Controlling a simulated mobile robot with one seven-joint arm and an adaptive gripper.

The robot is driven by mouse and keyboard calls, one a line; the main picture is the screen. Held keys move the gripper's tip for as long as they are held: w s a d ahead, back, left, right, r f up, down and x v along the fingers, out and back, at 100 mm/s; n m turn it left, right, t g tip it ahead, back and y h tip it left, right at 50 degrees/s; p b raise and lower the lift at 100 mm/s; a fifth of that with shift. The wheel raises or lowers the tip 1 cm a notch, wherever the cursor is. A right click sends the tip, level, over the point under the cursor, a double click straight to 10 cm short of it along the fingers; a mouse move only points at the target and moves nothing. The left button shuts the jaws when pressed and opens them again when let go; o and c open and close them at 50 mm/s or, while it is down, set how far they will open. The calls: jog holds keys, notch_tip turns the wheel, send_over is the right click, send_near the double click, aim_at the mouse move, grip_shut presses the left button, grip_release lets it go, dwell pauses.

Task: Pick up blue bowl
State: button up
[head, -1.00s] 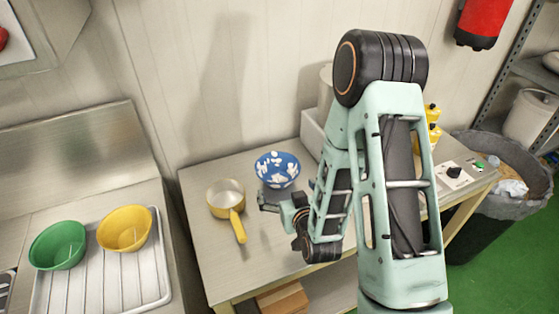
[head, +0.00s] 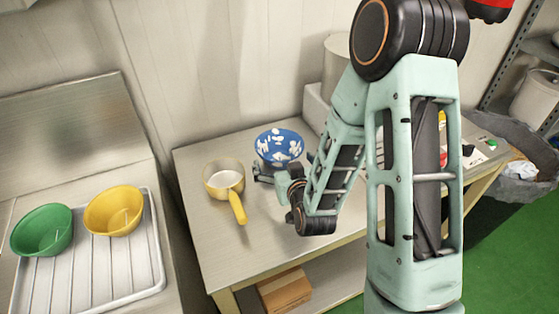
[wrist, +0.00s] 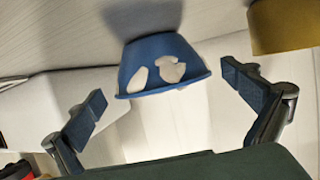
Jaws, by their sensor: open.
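The blue bowl (head: 279,146) with white patches stands on the metal table near the wall. In the wrist view the bowl (wrist: 157,66) lies ahead, between the two fingers and a little beyond their tips. My gripper (head: 263,175) is at the near side of the bowl in the head view. In the wrist view my gripper (wrist: 165,93) is open, with its fingers spread wider than the bowl's visible part and nothing held. Whether a finger touches the bowl cannot be told; a gap shows on both sides.
A pan (head: 224,179) with a yellow handle stands just left of the bowl. A green bowl (head: 41,230) and a yellow bowl (head: 113,210) sit on a ribbed drainer (head: 97,265) at the left. A pale box (head: 316,108) stands right of the bowl, by the wall.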

aim_at(276, 145)
jog(key=shift+w+a+f+b, duration=0.15)
jog(key=shift+w+f+b, duration=0.35)
jog(key=shift+b, duration=1.3)
jog(key=shift+w+r, duration=0.15)
jog(key=shift+r+b, duration=0.1)
jog(key=shift+b, duration=0.4)
jog(key=shift+w, duration=0.1)
jog(key=shift+p+x, duration=0.55)
jog(key=shift+x, duration=2)
jog(key=shift+r, duration=0.1)
jog(key=shift+c, duration=0.3)
jog(key=c, duration=0.8)
